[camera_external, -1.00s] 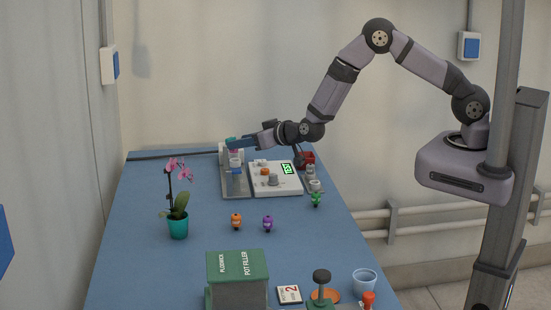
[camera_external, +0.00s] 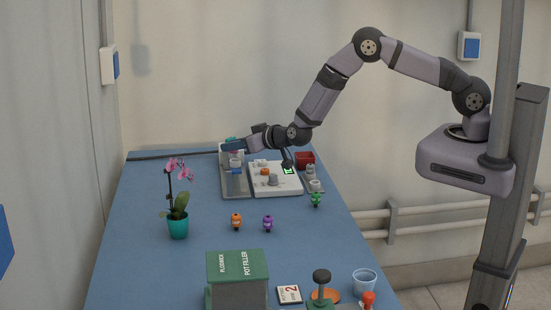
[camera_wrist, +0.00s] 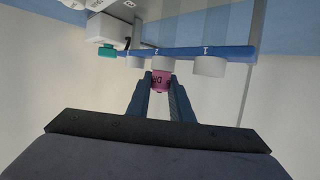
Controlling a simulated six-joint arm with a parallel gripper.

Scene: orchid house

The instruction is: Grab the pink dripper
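The pink dripper (camera_wrist: 160,82) shows in the wrist view, below the middle white holder of a blue rack (camera_wrist: 185,52) marked with numbers. My gripper (camera_wrist: 161,84) has one dark finger on each side of it. The fingers look parted, with the dripper between their tips; any gap at its sides is very small. In the external view my gripper (camera_external: 231,148) is at the rack at the far end of the blue table, and the pink dripper is largely hidden there.
A teal dripper (camera_wrist: 107,51) hangs at the left of the rack. A potted orchid (camera_external: 178,226) and small orange (camera_external: 236,221) and purple (camera_external: 268,223) figures stand nearer.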

